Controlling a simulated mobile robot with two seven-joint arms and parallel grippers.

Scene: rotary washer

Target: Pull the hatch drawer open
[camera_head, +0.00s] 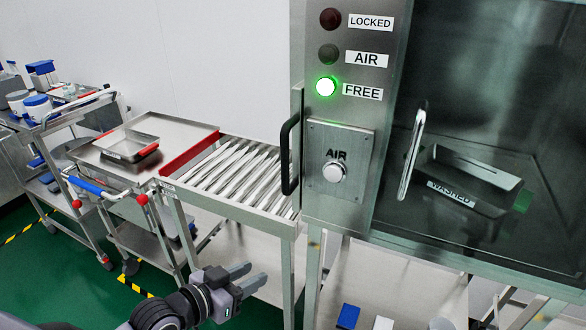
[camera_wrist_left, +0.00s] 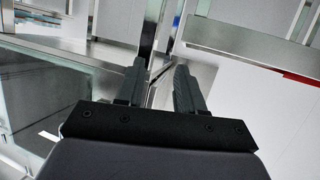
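The washer's steel front panel (camera_head: 340,215) stands right of centre in the head view. A black vertical handle (camera_head: 288,155) is on its left side, facing the roller conveyor; this seems to be the hatch's handle. The hatch face itself is turned away and hardly shows. My left gripper (camera_head: 252,275) is low in the head view, below and left of the black handle and well apart from it. Its two fingers are spread and hold nothing. They also show apart in the left wrist view (camera_wrist_left: 158,84). My right gripper is not in view.
A roller conveyor (camera_head: 235,176) with a red edge bar leads to the washer. The glass door (camera_head: 480,130) has a steel handle (camera_head: 411,153); a bin labelled WASHED (camera_head: 465,190) shows through it. The green FREE lamp (camera_head: 326,86) is lit. Carts stand at left.

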